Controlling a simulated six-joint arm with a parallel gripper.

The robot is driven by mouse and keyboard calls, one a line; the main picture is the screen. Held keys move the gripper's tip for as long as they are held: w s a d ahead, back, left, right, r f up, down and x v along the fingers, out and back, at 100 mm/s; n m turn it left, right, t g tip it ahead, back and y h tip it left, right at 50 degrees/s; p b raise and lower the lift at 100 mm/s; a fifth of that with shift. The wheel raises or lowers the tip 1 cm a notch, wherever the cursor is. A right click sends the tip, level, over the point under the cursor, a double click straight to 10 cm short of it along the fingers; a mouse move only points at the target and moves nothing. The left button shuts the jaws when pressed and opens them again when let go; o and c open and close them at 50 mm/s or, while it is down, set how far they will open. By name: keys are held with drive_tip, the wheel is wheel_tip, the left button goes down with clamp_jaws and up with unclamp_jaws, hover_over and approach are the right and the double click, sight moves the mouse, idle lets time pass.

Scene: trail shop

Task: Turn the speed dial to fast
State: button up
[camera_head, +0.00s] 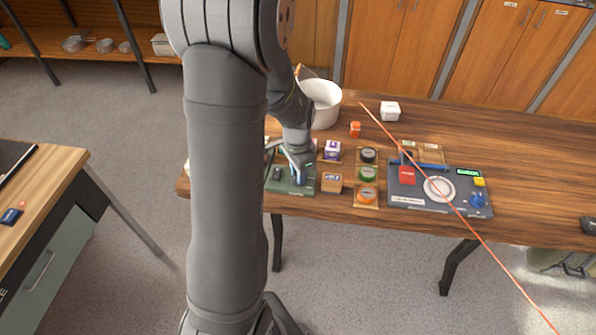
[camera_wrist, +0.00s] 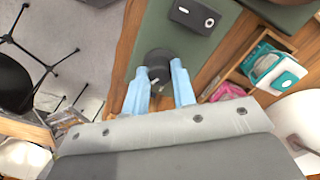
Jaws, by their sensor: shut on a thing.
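A green panel (camera_head: 304,187) lies on the wooden table, partly hidden behind my arm in the head view. It also shows in the wrist view (camera_wrist: 206,42). A dark round dial (camera_wrist: 160,61) stands near one end of this panel. My gripper (camera_head: 299,179) reaches down over the panel. Its light blue fingers (camera_wrist: 159,88) are shut on the dial, one on each side. A dark block with a white spot (camera_wrist: 195,14) sits farther along the same panel. I cannot read any speed marks, and the dial's pointer is hard to make out.
Right of the green panel are a cardboard-coloured box (camera_head: 332,184) and wooden trays with round reels (camera_head: 367,174). A blue-grey panel (camera_head: 405,197) with a white disc and blue knob (camera_head: 478,200) lies farther right. A white bucket (camera_head: 322,103) stands behind.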

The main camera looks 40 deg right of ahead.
idle(0.4)
drive_tip(key=o, duration=1)
drive_tip(key=shift+r, duration=0.1)
wheel_tip(320, 180, up, 17)
drive_tip(key=shift+w+r, duration=0.15)
drive_tip(key=shift+w, duration=0.1)
drive_tip(key=f, duration=1.7)
drive_tip(key=shift+s+f, duration=0.25)
drive_tip(key=shift+r, duration=0.1)
